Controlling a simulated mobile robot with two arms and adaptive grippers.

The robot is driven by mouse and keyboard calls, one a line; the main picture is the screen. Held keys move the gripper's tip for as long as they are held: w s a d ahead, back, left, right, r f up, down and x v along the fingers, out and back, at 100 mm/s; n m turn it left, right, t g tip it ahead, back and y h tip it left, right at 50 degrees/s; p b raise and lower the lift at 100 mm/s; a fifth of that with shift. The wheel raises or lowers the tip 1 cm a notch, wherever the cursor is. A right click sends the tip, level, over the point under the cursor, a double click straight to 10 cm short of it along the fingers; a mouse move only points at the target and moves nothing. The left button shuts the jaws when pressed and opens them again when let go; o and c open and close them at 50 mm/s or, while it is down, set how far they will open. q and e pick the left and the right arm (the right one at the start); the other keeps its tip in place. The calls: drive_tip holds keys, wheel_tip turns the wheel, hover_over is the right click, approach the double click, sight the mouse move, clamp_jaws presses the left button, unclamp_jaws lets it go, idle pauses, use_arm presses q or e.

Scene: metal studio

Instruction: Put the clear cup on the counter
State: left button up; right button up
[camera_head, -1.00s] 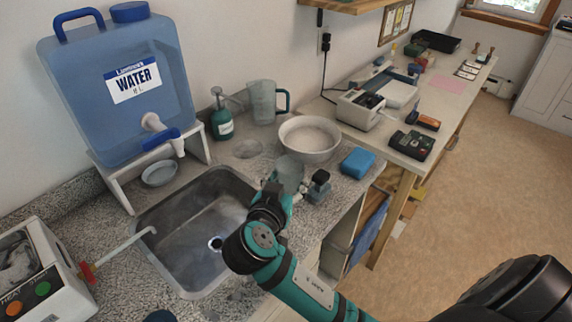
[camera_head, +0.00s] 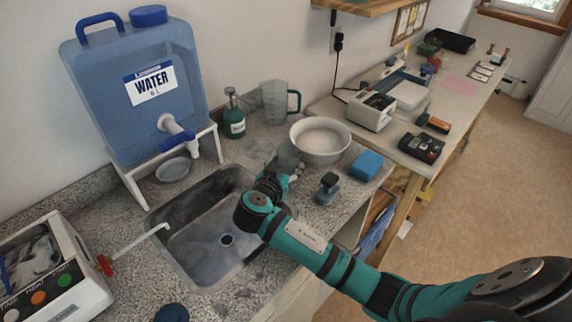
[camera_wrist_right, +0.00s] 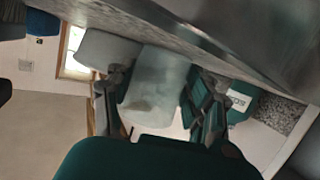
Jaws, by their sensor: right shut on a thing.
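The clear cup (camera_head: 287,156) is a see-through grey vessel, seen beyond my right gripper in the head view and partly hidden by it. My right gripper (camera_head: 280,175) is at the right side of the sink. In the right wrist view the cup (camera_wrist_right: 156,85) fills the space between the two fingers (camera_wrist_right: 160,108), which are shut on it. The speckled grey counter (camera_head: 256,294) surrounds the sink. I cannot tell whether the cup's base touches it. My left gripper is not in view.
The sink (camera_head: 205,262) lies left of the gripper. A white bowl (camera_head: 321,154), green soap bottle (camera_head: 234,122) and pitcher (camera_head: 275,105) stand beyond it. A dark-topped small item (camera_head: 328,187) and blue sponge (camera_head: 367,165) are to the right. The water tank (camera_head: 150,100) stands behind the sink.

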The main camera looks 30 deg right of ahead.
drive_tip(key=shift+f, duration=0.15)
drive_tip(key=o, duration=1.2)
drive_tip(key=shift+c, duration=0.2)
drive_tip(key=shift+a+r, duration=0.1)
drive_tip(key=shift+r, duration=0.15)
drive_tip(key=b+v, duration=0.2)
drive_tip(key=v, duration=1)
